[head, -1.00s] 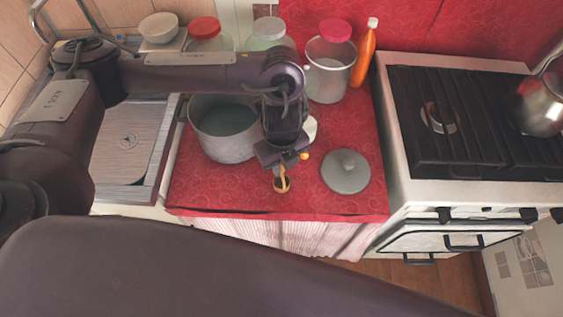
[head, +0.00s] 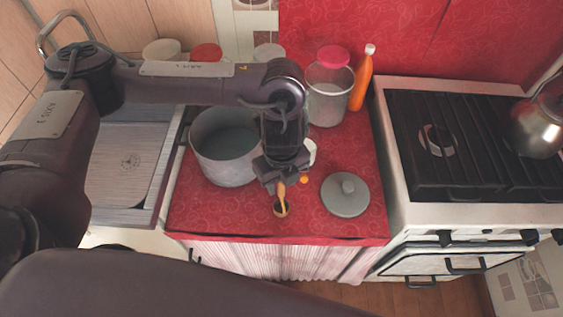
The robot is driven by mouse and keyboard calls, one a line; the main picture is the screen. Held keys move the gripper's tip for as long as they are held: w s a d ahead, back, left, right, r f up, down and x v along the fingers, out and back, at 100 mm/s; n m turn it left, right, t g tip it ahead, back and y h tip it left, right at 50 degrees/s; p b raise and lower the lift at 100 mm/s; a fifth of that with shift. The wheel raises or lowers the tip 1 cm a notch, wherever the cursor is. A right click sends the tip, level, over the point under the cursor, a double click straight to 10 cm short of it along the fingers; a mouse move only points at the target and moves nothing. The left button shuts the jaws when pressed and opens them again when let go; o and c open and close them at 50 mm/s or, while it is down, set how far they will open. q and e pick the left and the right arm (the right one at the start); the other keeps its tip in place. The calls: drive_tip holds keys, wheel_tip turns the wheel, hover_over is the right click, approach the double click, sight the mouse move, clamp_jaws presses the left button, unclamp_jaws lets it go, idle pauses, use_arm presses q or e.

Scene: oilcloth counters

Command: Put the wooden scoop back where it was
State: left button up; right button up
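The wooden scoop (head: 281,208) is in the head view, below my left gripper (head: 280,184) and over the front part of the red counter. Its light handle points up to between the fingers, and its bowl hangs low. The gripper looks shut on the handle, though the fingers are small and dark here. I cannot tell whether the bowl touches the cloth. My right gripper is not in view.
A grey pot (head: 228,172) stands left of the gripper and a grey lid (head: 345,196) lies to the right. A small orange thing (head: 304,180) and a partly hidden white item are beside the gripper. Behind stand a pink-lidded jar (head: 329,100) and an orange bottle (head: 361,80). A stove (head: 455,215) is at right.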

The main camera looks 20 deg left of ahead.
use_arm(q)
wheel_tip(320, 180, up, 9)
drive_tip(key=shift+f, duration=0.15)
drive_tip(key=shift+s, duration=0.1)
idle(0.6)
